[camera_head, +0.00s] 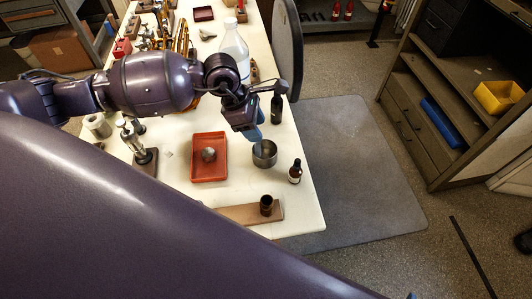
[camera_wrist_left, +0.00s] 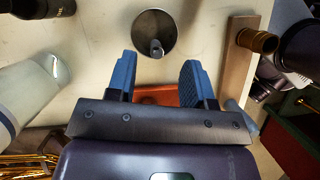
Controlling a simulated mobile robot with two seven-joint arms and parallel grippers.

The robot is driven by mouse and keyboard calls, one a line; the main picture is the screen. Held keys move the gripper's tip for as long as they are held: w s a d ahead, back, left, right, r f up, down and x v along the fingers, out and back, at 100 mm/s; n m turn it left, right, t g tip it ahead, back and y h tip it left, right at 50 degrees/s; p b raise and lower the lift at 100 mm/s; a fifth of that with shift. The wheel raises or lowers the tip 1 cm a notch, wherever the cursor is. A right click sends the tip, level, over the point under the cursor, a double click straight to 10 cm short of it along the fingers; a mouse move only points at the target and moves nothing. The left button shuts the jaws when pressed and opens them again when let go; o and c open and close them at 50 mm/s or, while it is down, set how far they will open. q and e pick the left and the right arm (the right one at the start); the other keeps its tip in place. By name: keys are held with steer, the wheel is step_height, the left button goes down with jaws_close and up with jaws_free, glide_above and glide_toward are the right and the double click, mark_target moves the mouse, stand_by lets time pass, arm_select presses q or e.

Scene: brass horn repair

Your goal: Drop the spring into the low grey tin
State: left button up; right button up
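The low grey tin (camera_head: 264,155) stands on the bench near its right edge. In the left wrist view the tin (camera_wrist_left: 143,42) is beyond my fingertips. A small grey cylindrical piece, which looks like the spring (camera_wrist_left: 156,47), shows inside the tin. I cannot make out its coils. My left gripper (camera_head: 254,136) is just above and beside the tin. In the wrist view the blue fingers of my left gripper (camera_wrist_left: 158,82) are wide apart with nothing between them. My right gripper is not seen.
A red tray (camera_head: 193,176) holding a round lump is left of the tin. A brown bottle (camera_head: 295,173), a dark bottle (camera_head: 277,106) and a large clear bottle (camera_head: 234,48) stand nearby. A wooden board (camera_head: 236,214) with a dark cylinder (camera_head: 266,204) lies in front.

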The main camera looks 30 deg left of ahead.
arm_select(q)
steer(key=v, duration=1)
steer(key=shift+r+p, duration=0.4)
